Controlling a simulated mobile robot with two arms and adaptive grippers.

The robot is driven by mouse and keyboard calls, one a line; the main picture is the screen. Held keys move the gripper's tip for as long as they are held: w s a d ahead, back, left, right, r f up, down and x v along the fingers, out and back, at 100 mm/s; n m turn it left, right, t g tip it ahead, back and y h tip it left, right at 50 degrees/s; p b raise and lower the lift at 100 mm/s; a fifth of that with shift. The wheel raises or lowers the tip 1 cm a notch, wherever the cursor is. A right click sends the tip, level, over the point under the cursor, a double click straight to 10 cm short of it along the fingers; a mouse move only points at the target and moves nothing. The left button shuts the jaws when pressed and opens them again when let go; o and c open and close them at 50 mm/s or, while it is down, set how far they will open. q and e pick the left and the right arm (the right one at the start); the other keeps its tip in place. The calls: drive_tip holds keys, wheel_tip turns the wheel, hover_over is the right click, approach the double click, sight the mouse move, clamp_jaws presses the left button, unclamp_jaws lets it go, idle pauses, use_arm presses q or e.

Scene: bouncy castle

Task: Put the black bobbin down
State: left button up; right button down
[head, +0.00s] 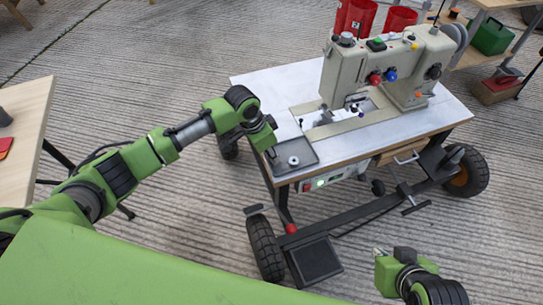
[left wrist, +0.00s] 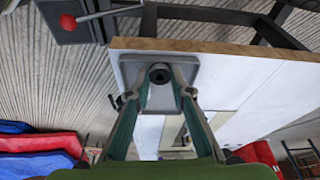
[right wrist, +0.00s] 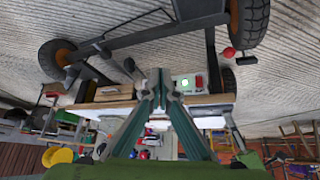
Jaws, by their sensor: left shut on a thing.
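The black bobbin (left wrist: 160,74) is between the fingertips of my left gripper (left wrist: 161,82), which is shut on it. In the left wrist view it appears over the shallow grey tray (left wrist: 128,72) at the table corner. In the head view the tray (head: 309,164) holds a small pale disc (head: 293,161), and my left gripper (head: 271,151) is at its left side. The bobbin is hidden there, and its gap above the tray is unclear. My right gripper (head: 379,252) is low in front of the table; its fingertips (right wrist: 160,85) meet with nothing visible between them.
A beige sewing machine (head: 375,65) stands on the white tabletop (head: 260,90), right of the tray. The table has a wheeled frame (head: 340,237). A wooden table (head: 25,120) is at the left. Red bins (head: 362,17) stand behind. Tabletop left of the machine is clear.

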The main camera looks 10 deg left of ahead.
use_arm(q)
drive_tip(key=shift+f, duration=0.2)
use_arm(e)
drive_tip(key=shift+w+a+r+t, duration=0.15)
drive_tip(key=shift+w+r+t, duration=0.15)
drive_tip(key=shift+w, duration=0.25)
use_arm(q)
drive_tip(key=shift+f, duration=0.15)
use_arm(e)
drive_tip(key=shift+s, duration=0.1)
use_arm(q)
drive_tip(key=o, duration=0.6)
use_arm(e)
drive_tip(key=shift+f, duration=0.1)
